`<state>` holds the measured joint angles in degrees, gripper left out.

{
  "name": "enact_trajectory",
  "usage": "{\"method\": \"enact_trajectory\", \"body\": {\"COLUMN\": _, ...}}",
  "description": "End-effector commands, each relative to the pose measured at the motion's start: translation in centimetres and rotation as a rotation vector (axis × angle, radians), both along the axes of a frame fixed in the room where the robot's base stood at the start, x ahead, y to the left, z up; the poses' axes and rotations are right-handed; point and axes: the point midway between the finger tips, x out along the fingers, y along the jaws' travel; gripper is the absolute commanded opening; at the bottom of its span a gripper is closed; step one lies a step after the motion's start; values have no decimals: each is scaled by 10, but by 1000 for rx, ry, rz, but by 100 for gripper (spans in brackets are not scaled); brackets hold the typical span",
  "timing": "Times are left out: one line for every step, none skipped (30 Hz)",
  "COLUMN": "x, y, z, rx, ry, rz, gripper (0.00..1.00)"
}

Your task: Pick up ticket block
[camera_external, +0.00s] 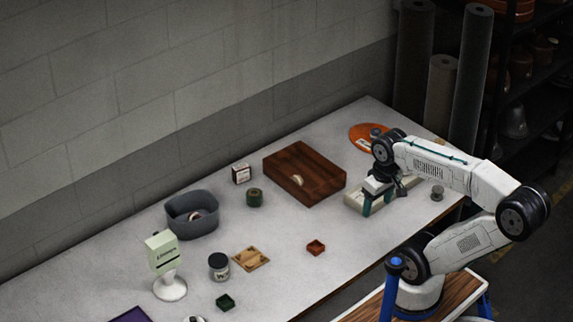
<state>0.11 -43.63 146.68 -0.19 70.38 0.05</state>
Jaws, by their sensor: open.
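My gripper (378,203), with teal fingers, is open and points down over a pale, low tray-like thing (409,188) at the right end of the table. My arm covers part of that thing, and I cannot tell if the fingers touch it or what lies between them. I cannot tell for sure which thing is the ticket block. A small white and dark red box (241,173) stands near the back of the table.
A brown wooden box (285,163) lies left of my gripper, and an orange disc (362,133) lies behind it. The front middle is clear.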

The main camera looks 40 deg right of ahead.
Motion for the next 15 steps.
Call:
{"method": "enact_trajectory", "body": {"x": 0, "y": 0, "z": 0, "rx": 0, "ry": 0, "rz": 0, "gripper": 76}}
{"method": "enact_trajectory", "body": {"x": 0, "y": 0, "z": 0, "rx": 0, "ry": 0, "rz": 0, "gripper": 76}}
{"method": "enact_trajectory", "body": {"x": 0, "y": 0, "z": 0, "rx": 0, "ry": 0, "rz": 0, "gripper": 76}}
{"method": "enact_trajectory", "body": {"x": 0, "y": 0, "z": 0, "rx": 0, "ry": 0, "rz": 0, "gripper": 76}}
{"method": "enact_trajectory", "body": {"x": 0, "y": 0, "z": 0, "rx": 0, "ry": 0, "rz": 0, "gripper": 76}}
{"method": "enact_trajectory", "body": {"x": 0, "y": 0, "z": 0, "rx": 0, "ry": 0, "rz": 0, "gripper": 76}}
{"method": "enact_trajectory", "body": {"x": 0, "y": 0, "z": 0, "rx": 0, "ry": 0, "rz": 0, "gripper": 76}}
{"method": "enact_trajectory", "body": {"x": 0, "y": 0, "z": 0, "rx": -1, "ry": 0, "rz": 0, "gripper": 76}}
{"method": "enact_trajectory", "body": {"x": 1, "y": -1, "z": 0, "rx": -6, "ry": 1, "rz": 2, "gripper": 76}}
{"method": "enact_trajectory", "body": {"x": 3, "y": -3, "z": 0, "rx": -16, "ry": 3, "rz": 7, "gripper": 76}}
{"method": "enact_trajectory", "body": {"x": 5, "y": -6, "z": 0, "rx": -33, "ry": 6, "rz": 14, "gripper": 76}}
{"method": "enact_trajectory", "body": {"x": 10, "y": -12, "z": 0, "rx": -66, "ry": 10, "rz": 29, "gripper": 76}}
{"method": "enact_trajectory", "body": {"x": 15, "y": -18, "z": 0, "rx": -100, "ry": 17, "rz": 44, "gripper": 76}}
{"method": "enact_trajectory", "body": {"x": 22, "y": -26, "z": 0, "rx": -141, "ry": 24, "rz": 63, "gripper": 76}}
{"method": "enact_trajectory", "body": {"x": 33, "y": -37, "z": 1, "rx": -207, "ry": 33, "rz": 96, "gripper": 76}}
